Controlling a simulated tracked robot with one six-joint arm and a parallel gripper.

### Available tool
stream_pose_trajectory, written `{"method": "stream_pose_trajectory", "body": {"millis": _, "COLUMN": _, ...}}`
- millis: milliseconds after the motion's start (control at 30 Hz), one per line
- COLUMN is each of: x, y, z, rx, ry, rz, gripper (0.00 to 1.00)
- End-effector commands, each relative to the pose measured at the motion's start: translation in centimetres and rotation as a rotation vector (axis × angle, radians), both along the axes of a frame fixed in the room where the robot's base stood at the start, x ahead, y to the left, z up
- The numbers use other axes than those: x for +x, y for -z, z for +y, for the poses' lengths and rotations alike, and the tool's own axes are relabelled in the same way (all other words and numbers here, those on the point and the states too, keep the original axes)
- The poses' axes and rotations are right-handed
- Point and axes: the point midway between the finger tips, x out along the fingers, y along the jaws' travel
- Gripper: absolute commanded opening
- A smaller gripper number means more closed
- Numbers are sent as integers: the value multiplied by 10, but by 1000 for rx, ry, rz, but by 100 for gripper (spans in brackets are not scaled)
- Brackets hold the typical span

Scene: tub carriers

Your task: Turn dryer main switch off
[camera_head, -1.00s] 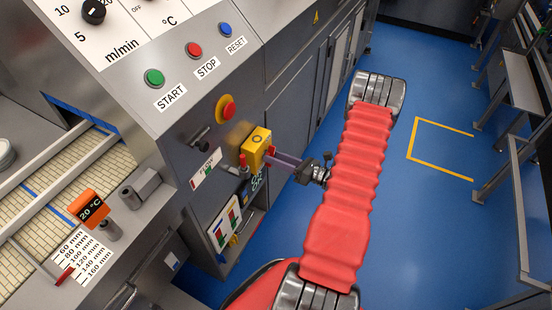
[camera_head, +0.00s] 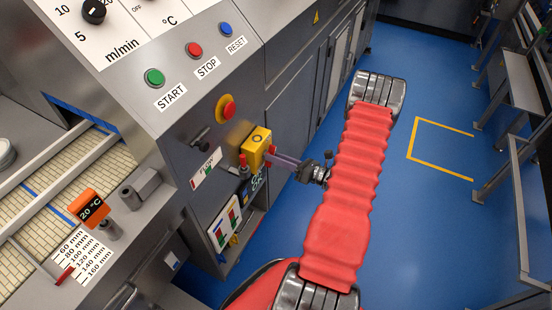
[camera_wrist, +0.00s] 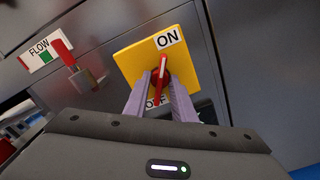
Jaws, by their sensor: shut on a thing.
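The dryer main switch is a yellow plate (camera_wrist: 190,62) with a red handle (camera_wrist: 160,76) in the wrist view. ON is printed at its top and OFF at its bottom, partly hidden by my fingers. The handle stands roughly along the line between the two labels. My gripper (camera_wrist: 160,82) is shut on the handle, one pale finger on each side. In the head view the yellow switch box (camera_head: 254,147) sits on the grey machine's side, and my gripper (camera_head: 272,157) reaches it from the right.
Blue floor (camera_head: 400,220) is clear to the right.

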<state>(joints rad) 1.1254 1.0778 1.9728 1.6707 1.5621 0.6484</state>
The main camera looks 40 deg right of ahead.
Motion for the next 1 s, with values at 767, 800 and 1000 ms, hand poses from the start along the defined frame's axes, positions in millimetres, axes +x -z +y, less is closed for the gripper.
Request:
{"method": "stream_pose_trajectory", "body": {"millis": 767, "x": 1, "y": 2, "z": -3, "rx": 630, "ry": 6, "rz": 227, "gripper": 1}}
{"method": "stream_pose_trajectory", "body": {"millis": 800, "x": 1, "y": 2, "z": -3, "rx": 664, "ry": 7, "rz": 240, "gripper": 1}}
{"method": "stream_pose_trajectory", "body": {"millis": 1000, "x": 1, "y": 2, "z": -4, "rx": 814, "ry": 9, "rz": 293, "gripper": 1}}
